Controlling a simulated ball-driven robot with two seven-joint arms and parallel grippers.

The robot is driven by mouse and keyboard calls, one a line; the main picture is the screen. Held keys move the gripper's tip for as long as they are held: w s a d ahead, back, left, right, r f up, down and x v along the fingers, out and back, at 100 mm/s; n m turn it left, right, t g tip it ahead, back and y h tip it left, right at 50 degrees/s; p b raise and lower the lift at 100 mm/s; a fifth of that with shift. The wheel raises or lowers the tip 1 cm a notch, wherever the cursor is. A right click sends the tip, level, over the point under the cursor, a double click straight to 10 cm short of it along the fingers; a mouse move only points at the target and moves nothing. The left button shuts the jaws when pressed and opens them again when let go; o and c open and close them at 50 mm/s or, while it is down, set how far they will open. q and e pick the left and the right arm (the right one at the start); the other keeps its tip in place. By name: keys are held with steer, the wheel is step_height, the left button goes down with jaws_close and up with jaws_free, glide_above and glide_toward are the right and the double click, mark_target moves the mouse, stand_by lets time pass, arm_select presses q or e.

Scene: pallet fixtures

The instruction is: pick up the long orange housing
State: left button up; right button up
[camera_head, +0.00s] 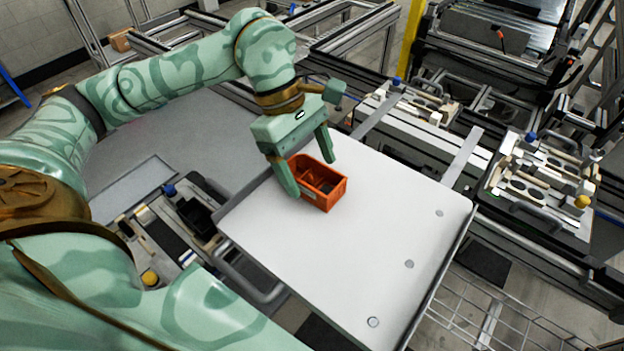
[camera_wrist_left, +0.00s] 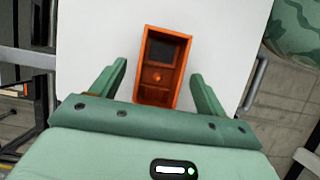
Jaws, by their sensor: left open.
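The long orange housing (camera_head: 327,190) is an open-topped box lying on the white plate (camera_head: 345,255). My left gripper (camera_head: 312,176) is open, with one finger at the housing's left side and the other behind it to the right. In the left wrist view the housing (camera_wrist_left: 176,88) lies between the two spread fingers of the left gripper (camera_wrist_left: 160,90). Gaps show between the housing and both fingers there, so it is not gripped. My right gripper is not in view.
Fixtures with pale blocks stand at the right (camera_head: 540,180) and behind the plate (camera_head: 405,112). A fixture with a black part (camera_head: 195,215) is left of the plate. The plate's front and right area is clear, with several small round discs.

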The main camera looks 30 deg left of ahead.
arm_select(q)
steer(key=shift+x, duration=1.05)
steer(key=c, duration=1.1)
steer(key=shift+c, duration=0.2)
steer(key=shift+r, duration=0.15)
